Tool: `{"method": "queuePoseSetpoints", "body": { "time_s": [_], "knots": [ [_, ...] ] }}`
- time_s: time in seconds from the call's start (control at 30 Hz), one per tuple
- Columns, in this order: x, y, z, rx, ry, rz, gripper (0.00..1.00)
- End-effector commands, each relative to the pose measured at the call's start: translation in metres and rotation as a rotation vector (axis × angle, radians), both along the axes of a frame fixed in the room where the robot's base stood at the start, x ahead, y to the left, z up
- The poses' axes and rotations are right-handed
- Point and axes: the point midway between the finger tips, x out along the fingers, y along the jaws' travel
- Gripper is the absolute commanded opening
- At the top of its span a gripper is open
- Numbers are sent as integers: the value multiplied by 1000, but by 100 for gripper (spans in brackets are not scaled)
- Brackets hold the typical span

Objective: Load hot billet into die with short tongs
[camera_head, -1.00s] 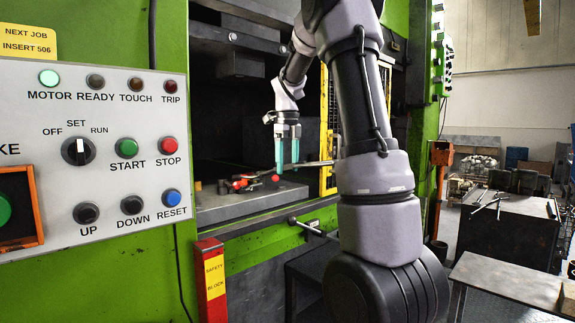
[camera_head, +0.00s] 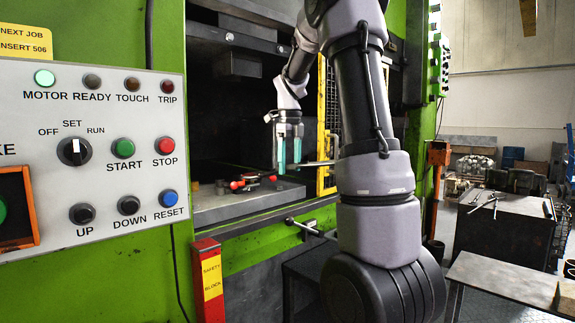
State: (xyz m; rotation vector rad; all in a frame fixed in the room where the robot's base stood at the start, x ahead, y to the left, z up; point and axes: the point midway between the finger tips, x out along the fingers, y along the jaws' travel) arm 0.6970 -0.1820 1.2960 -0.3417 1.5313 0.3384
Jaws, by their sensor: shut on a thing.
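My gripper (camera_head: 289,166) hangs with its teal fingers pointing down, just above the press bed. It is shut on a thin grey bar (camera_head: 318,163), likely part of the short tongs, which reaches right towards my arm. Left of the fingers, a dark tool-like shape with small red parts (camera_head: 238,185) lies at or just above the bed. I cannot tell whether the red is the hot billet or part of the tongs or die. The die's outline is too small and dark to make out.
The press bed (camera_head: 225,205) lies inside the green frame. A yellow guard (camera_head: 327,125) stands right of the gripper. A dark bench (camera_head: 505,235) with tools stands at the right.

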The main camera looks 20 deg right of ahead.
Motion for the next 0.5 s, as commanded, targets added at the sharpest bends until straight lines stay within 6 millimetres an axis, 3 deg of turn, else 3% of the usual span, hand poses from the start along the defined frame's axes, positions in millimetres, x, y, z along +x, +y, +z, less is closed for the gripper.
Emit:
{"method": "queuePoseSetpoints", "body": {
  "time_s": [0.5],
  "knots": [
    [-16, -7, 3, 0, -1, -1, 56]
  ]
}}
